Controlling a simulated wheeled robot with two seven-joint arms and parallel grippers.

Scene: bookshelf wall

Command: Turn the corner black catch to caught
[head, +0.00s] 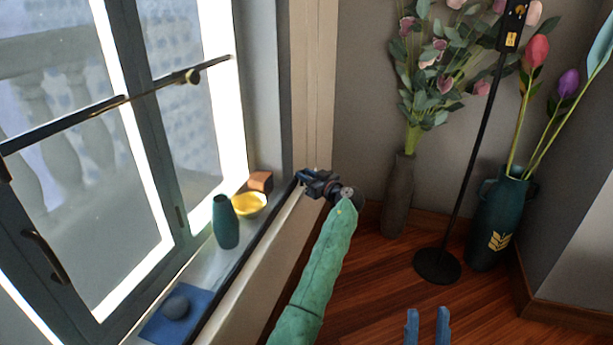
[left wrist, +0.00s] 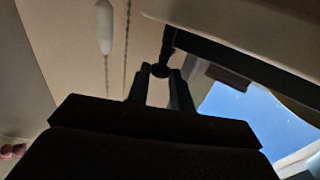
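The black catch (left wrist: 170,42) shows in the left wrist view as a dark arm with a round knob, below a pale ledge. My left gripper (left wrist: 160,72) has a finger on each side of the knob, which fills the gap between the tips, so it looks shut on it. In the head view my left gripper (head: 310,180) is at the far corner of the window sill, at the end of my green-sleeved arm. The catch is hard to make out there. My right gripper (head: 427,320) shows two blue fingers apart, empty, at the bottom edge.
A grey vase (head: 398,195), lamp base (head: 436,267) and teal floor vase (head: 497,215) stand right. A white cord pull (left wrist: 104,28) hangs nearby.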

